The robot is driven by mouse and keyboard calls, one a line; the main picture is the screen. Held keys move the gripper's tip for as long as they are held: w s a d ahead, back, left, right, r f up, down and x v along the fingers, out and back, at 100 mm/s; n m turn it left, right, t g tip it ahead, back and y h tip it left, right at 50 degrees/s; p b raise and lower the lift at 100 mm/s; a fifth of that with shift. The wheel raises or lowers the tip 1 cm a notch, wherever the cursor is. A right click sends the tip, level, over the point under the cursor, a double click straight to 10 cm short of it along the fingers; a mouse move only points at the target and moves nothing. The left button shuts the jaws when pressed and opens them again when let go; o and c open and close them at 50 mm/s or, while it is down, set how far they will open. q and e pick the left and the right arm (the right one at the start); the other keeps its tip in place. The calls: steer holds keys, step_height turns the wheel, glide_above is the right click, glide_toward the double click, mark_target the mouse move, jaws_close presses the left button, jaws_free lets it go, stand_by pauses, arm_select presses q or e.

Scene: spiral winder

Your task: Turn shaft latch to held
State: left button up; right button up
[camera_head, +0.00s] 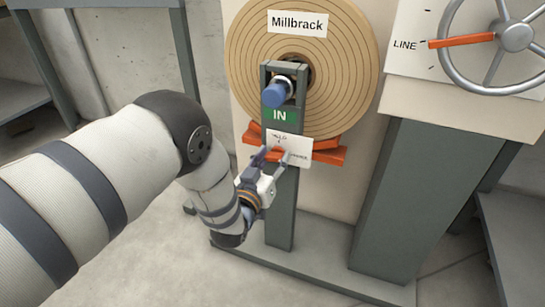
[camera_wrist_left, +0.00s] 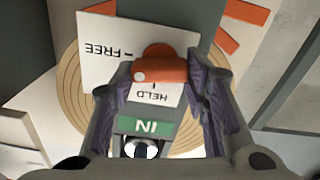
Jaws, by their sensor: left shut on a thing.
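The shaft latch is an orange lever (camera_wrist_left: 160,66) on a white plate (camera_wrist_left: 98,45) marked FREE and HELD. In the left wrist view, which shows the letters upside down, the lever's end lies close to the HELD mark and away from the FREE mark. My left gripper (camera_head: 270,158) reaches the plate from the left. Its fingers (camera_wrist_left: 163,72) stand on both sides of the lever and are shut on it. In the head view the fingers hide much of the lever. My right gripper is not in view.
Above the latch are a green IN sign (camera_head: 279,115), a blue knob (camera_head: 277,95) and a large tan roll labelled Millbrack (camera_head: 345,60). Orange supports (camera_head: 328,156) sit beneath the roll. At right, a handwheel (camera_head: 446,62) has an orange pointer (camera_head: 460,40) by LINE.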

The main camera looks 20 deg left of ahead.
arm_select(q)
steer(key=n+p, duration=0.1)
steer(key=n, duration=0.2)
steer(key=shift+a+n, duration=0.1)
steer(key=shift+n, duration=0.2)
steer(key=n, duration=0.3)
steer(key=shift+f+n+p, duration=0.1)
steer(key=shift+n+p, duration=0.2)
steer(key=shift+p, duration=0.1)
steer(key=n, duration=0.4)
steer(key=shift+f+n, duration=0.1)
steer(key=shift+n, duration=2)
steer(key=o, duration=1.1)
steer(key=shift+o, duration=0.2)
steer(key=s, duration=1.2)
steer(key=shift+a, duration=0.2)
